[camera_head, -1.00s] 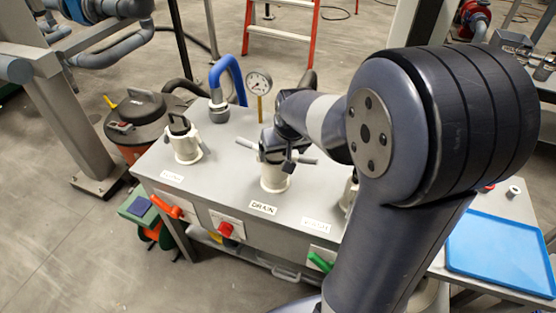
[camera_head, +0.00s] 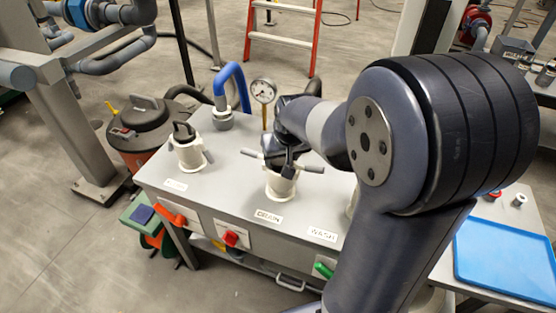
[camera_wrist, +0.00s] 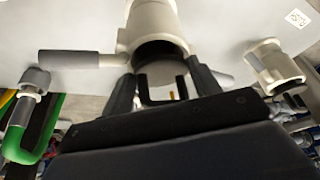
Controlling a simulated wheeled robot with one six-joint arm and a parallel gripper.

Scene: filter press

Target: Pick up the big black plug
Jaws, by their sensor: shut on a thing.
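My gripper (camera_head: 289,165) is over the middle white port (camera_head: 280,185), the one labelled DRAIN. In the wrist view my gripper (camera_wrist: 163,88) is shut on the black plug, whose U-shaped black handle (camera_wrist: 182,88) shows between the fingers. Another black plug (camera_head: 183,131) with a loop handle sits in the left white port (camera_head: 190,155).
A pressure gauge (camera_head: 263,91) and a blue hose (camera_head: 237,82) stand behind the ports on the grey bench top (camera_head: 228,180). A blue tray (camera_head: 500,258) lies at the right. Side levers (camera_head: 313,169) stick out from the DRAIN port. My arm hides much of the right port.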

